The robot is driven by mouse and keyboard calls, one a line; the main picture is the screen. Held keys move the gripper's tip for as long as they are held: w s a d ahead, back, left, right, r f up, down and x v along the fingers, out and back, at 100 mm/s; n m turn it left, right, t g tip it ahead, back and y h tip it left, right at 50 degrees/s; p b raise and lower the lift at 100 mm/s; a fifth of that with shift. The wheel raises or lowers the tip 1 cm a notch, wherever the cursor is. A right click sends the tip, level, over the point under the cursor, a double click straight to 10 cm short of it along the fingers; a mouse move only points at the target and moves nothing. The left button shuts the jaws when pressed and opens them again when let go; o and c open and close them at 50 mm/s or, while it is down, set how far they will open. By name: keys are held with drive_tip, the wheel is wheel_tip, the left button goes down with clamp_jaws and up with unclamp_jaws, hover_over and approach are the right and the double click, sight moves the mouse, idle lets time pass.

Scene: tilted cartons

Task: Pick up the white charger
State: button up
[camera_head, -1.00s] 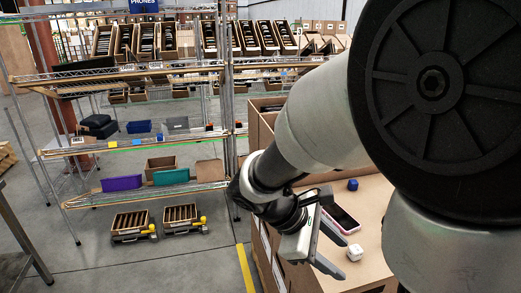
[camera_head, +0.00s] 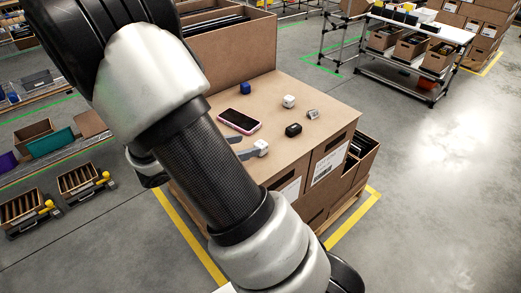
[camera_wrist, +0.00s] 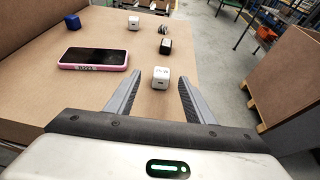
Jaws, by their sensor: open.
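Two small white blocks that look like chargers lie on the cardboard box top. The nearer white charger (camera_head: 261,147) is by my fingertips; in the wrist view this charger (camera_wrist: 161,77) appears between the finger ends, with small dark marks on its face. The farther white block (camera_head: 288,101) lies toward the back and also shows in the wrist view (camera_wrist: 133,22). My gripper (camera_wrist: 159,82) is open and empty, its fingers pointing at the nearer charger. In the head view my arm hides most of my gripper (camera_head: 244,146). Finger contact cannot be told.
A pink-edged phone (camera_head: 239,121) lies left of the nearer charger. A black block (camera_head: 293,130), a grey item (camera_head: 312,114) and a blue cube (camera_head: 245,88) share the box top (camera_head: 330,103). A taller carton wall (camera_head: 225,55) stands behind. Open floor lies to the right.

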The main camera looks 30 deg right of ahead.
sight(258, 145)
drive_tip(key=x, duration=0.2)
drive_tip(key=shift+d+f, duration=0.15)
drive_tip(key=shift+d, duration=0.1)
drive_tip(key=x, duration=0.2)
drive_tip(key=b+x, duration=0.1)
drive_tip(key=x, duration=0.2)
drive_tip(key=shift+s+f, duration=0.15)
drive_tip(key=shift+f, duration=0.15)
drive_tip(key=c, duration=1.1)
